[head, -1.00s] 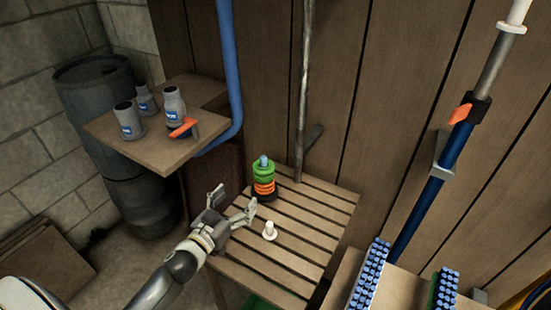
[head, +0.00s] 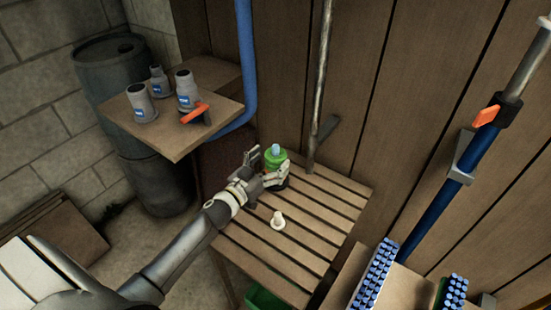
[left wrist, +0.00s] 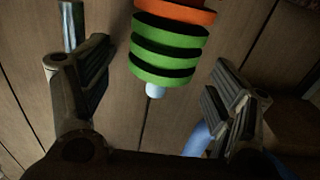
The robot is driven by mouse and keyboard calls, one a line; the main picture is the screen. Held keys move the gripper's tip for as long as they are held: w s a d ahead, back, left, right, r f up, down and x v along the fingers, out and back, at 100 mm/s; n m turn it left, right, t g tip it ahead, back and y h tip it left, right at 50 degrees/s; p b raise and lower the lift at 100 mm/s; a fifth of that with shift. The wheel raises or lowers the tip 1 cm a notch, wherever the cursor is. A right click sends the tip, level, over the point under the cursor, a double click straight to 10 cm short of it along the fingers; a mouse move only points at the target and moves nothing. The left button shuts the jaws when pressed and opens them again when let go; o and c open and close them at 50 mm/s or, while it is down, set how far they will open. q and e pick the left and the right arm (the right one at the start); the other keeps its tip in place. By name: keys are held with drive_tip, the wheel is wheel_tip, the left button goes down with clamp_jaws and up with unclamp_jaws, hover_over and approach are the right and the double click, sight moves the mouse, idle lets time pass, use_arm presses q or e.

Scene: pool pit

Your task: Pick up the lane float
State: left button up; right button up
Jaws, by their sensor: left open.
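The lane float, a stack of green and orange discs with a pale blue tip, stands upright on the slatted bench; its green top (head: 275,156) shows in the head view. My left gripper (head: 267,164) is open at the float and hides its lower part there. In the left wrist view the float's green and orange discs (left wrist: 168,52) hang from the top of the picture, between the spread fingers of the left gripper (left wrist: 163,62). I see a gap on each side of it. My right gripper is not in view.
The slatted bench (head: 318,212) carries a small white peg-like piece (head: 278,222) in front of the float. A shelf (head: 165,135) at the left holds grey fittings and an orange-handled valve (head: 196,114). A blue pipe (head: 245,70) and a metal pole (head: 320,90) stand behind.

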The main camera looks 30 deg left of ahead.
sight(271, 159)
use_arm(q)
drive_tip(key=w, duration=0.2)
drive_tip(key=shift+w, duration=0.3)
drive_tip(key=shift+w+d, duration=0.1)
drive_tip(key=shift+w, duration=0.2)
drive_tip(key=c, duration=1.2)
wheel_tip(271, 159, up, 10)
drive_tip(key=shift+r+p, duration=0.1)
drive_tip(key=shift+p, duration=1.15)
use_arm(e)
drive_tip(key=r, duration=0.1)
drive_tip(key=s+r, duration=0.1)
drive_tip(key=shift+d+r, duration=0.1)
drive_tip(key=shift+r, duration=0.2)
use_arm(q)
drive_tip(key=shift+r+p, duration=0.5)
drive_tip(key=shift+p, duration=0.2)
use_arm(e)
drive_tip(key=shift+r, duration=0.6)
use_arm(q)
drive_tip(key=shift+f, duration=0.1)
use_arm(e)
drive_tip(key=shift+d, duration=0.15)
